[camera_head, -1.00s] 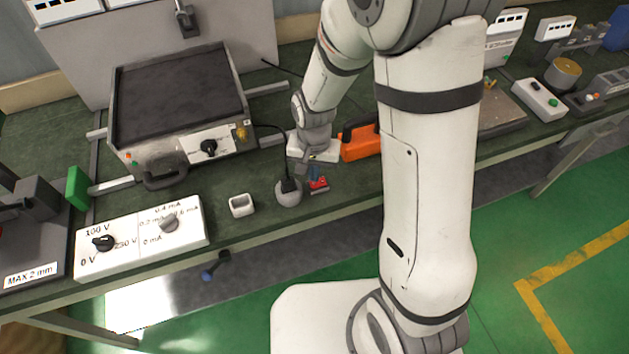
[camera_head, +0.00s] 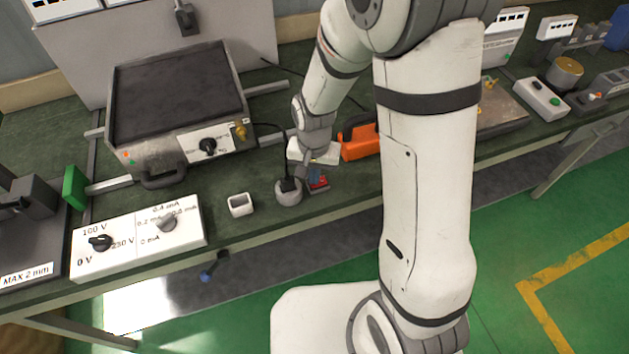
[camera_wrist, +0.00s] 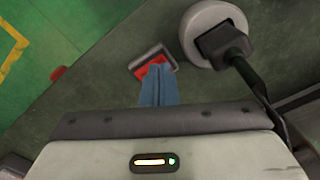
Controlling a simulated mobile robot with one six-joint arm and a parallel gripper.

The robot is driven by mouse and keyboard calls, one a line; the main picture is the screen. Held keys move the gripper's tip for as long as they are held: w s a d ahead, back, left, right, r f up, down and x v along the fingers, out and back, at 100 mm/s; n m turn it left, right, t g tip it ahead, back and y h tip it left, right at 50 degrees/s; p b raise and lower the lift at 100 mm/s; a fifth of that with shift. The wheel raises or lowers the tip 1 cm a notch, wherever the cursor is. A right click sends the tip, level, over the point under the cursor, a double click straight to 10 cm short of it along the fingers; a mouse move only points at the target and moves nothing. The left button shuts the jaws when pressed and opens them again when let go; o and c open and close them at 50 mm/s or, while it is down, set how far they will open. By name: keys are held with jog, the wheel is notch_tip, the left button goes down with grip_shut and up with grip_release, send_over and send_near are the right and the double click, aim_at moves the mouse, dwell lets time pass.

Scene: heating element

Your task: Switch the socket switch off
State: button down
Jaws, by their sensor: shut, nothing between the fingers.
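The socket switch (camera_head: 319,186) is a small grey block with a red rocker, at the bench's front edge right of the round grey socket (camera_head: 288,196). In the wrist view the switch (camera_wrist: 139,66) shows next to the socket (camera_wrist: 189,34), which has a black plug (camera_wrist: 222,42) and cable in it. My gripper (camera_wrist: 158,70) is shut and empty. Its blue fingertips overlap the red rocker in the wrist view and hide part of it. I cannot tell whether they touch it, or which way the rocker is set.
A small white cup-like box (camera_head: 240,205) stands left of the socket. A white dial box (camera_head: 140,238) and a hot plate (camera_head: 180,100) are further left. An orange object (camera_head: 358,141) lies behind the switch. The green floor starts just past the bench edge.

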jog(key=shift+f, duration=0.3)
jog(key=shift+r, duration=0.1)
jog(key=shift+r+p, duration=2.3)
jog(key=shift+r, duration=1.2)
jog(key=shift+f, duration=0.1)
